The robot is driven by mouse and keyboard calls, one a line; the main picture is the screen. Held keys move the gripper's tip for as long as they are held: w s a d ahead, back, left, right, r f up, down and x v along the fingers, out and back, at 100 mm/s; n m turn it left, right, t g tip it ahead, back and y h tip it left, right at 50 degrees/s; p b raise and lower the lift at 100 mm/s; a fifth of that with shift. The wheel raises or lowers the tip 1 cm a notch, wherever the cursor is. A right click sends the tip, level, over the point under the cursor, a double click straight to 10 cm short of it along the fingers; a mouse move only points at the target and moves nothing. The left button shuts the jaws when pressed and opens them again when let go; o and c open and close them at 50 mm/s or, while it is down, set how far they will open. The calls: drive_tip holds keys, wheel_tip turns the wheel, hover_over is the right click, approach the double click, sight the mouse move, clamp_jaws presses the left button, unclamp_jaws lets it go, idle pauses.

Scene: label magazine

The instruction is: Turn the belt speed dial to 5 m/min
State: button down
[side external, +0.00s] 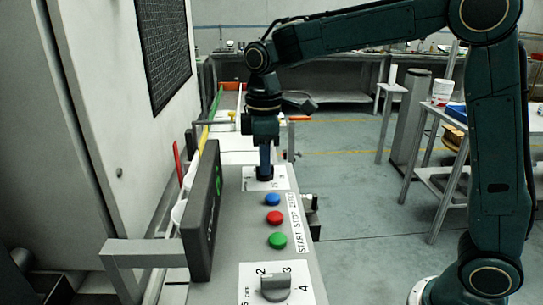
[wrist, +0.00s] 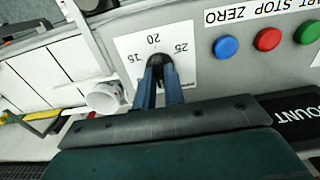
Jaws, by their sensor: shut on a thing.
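A black dial knob (wrist: 158,58) sits on a white scale plate (wrist: 187,50) on the grey panel. The wrist view shows the numbers 15, 20 and 25 around it; small print at the plate's edge is not legible. My gripper (wrist: 161,74) points down with its two blue fingers shut on the knob's sides. In the side view my gripper (side external: 265,170) stands upright over the same plate (side external: 281,183), at the far end of the button row. The fingers hide part of the knob and scale, and I cannot tell where its pointer stands.
Blue (side external: 272,199), red (side external: 274,217) and green (side external: 277,240) buttons line the panel beside a START STOP ZERO label (side external: 293,222). A grey dial (side external: 275,289) marked 2 to 5 is nearest the side camera. A dark display (side external: 203,212) stands upright along the panel's left edge.

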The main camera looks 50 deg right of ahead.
drive_tip(key=c, duration=1.5)
unclamp_jaws()
drive_tip(key=shift+r, duration=0.15)
drive_tip(key=shift+r, duration=5.9)
drive_tip(key=s+d+f+m+t, duration=0.2)
drive_tip(key=s+f+m, duration=0.1)
drive_tip(key=s, duration=0.4)
drive_tip(key=s+d+f+m+t, duration=0.1)
drive_tip(key=s+d+f+m, duration=0.1)
drive_tip(key=s, duration=0.6)
drive_tip(key=s+d+f+m+t, duration=0.2)
drive_tip(key=s+f+m, duration=0.2)
drive_tip(key=s, duration=0.4)
drive_tip(key=shift+s+d+f+t, duration=0.25)
drive_tip(key=shift+d+f+t, duration=0.1)
drive_tip(key=shift+f, duration=0.2)
